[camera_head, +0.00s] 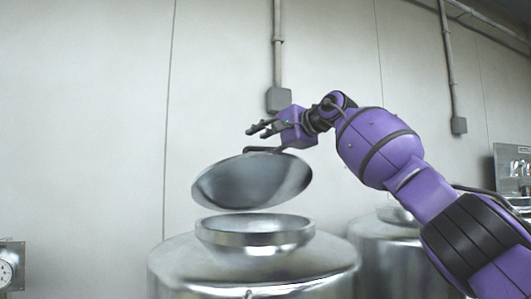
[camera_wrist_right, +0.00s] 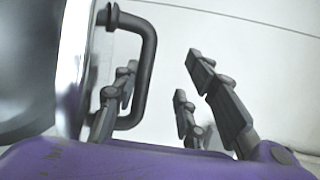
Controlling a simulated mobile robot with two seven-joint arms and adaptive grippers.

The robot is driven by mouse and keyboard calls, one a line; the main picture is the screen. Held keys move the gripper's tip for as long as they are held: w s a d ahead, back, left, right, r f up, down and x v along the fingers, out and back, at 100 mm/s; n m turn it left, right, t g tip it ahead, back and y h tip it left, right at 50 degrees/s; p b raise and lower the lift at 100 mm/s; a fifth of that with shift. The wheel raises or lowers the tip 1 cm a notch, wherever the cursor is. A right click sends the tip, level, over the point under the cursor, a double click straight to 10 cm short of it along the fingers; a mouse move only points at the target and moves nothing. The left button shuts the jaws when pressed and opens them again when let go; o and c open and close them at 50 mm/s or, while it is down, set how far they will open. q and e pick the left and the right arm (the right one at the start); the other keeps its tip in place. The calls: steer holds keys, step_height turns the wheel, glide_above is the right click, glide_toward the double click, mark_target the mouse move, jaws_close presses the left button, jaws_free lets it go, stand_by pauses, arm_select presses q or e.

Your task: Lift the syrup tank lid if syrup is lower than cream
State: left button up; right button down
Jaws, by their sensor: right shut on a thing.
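A round metal lid (camera_head: 255,182) is raised and tilted above the open round neck (camera_head: 255,231) of a metal tank (camera_head: 190,262) in the head view. A clear gap shows between lid and neck. My right gripper (camera_head: 260,128) is above the lid, at its dark bar handle (camera_head: 275,149), and is shut on it. In the right wrist view the handle (camera_wrist_right: 151,65) stands out from the lid edge (camera_wrist_right: 75,70), beside the fingers of my right gripper (camera_wrist_right: 165,90). No label tells whether this tank holds syrup or cream. My left gripper is not in view.
A second metal tank (camera_head: 385,250) stands at the right behind my right arm. A gauge (camera_head: 8,270) shows at the lower left edge; its reading is too small to tell. Pipes and a box (camera_head: 279,100) are on the wall behind.

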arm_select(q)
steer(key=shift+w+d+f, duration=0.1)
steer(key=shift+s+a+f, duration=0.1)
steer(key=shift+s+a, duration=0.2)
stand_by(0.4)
